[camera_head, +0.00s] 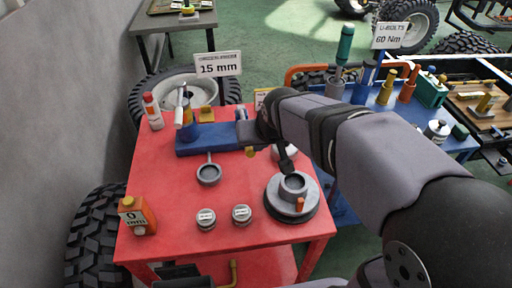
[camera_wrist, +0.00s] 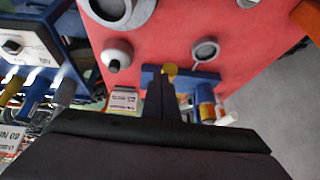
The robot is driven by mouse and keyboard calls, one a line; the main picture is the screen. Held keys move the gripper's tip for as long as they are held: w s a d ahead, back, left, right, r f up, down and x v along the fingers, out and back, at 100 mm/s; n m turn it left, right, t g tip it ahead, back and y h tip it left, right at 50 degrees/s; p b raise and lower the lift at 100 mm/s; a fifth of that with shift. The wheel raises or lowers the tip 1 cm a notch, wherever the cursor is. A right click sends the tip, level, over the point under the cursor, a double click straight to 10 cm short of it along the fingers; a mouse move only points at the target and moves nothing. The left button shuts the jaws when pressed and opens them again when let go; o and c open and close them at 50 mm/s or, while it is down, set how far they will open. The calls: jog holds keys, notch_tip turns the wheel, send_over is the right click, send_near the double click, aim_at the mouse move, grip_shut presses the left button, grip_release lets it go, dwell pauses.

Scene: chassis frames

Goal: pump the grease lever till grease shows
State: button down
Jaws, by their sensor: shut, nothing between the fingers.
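A blue base (camera_head: 207,139) lies on the red table. An upright cylinder with a brass-coloured part stands at its left end, with a pale lever (camera_head: 180,106) rising beside it. In the wrist view the blue base (camera_wrist: 205,80) is partly covered by my fingers, and the pale lever end (camera_wrist: 228,119) shows at lower right. A brass-coloured knob (camera_wrist: 169,69) is right by my fingertips; I cannot tell whether they touch. My gripper (camera_wrist: 162,82) is shut and empty, away from the lever. I can make out no grease.
On the red table (camera_head: 160,185) are a ring with a handle (camera_head: 208,175), two small round tins (camera_head: 241,214), a round grey fixture (camera_head: 292,196), an orange "0 mm" block (camera_head: 137,215) and a red-and-white bottle (camera_head: 152,111). A blue bench (camera_head: 462,140) stands right.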

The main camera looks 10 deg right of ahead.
jog(key=shift+v, duration=2.45)
jog(key=s+d+f+g+p, duration=0.2)
jog(key=s+f, duration=0.3)
jog(key=s, duration=0.3)
jog(key=s+d+f+g+p, duration=0.3)
jog(key=s+f, duration=0.3)
jog(key=s, duration=0.2)
jog(key=shift+s+d+f+g+h+p, duration=0.2)
jog(key=shift+d+f+g+h+p, duration=0.15)
jog(key=shift+g+p, duration=0.3)
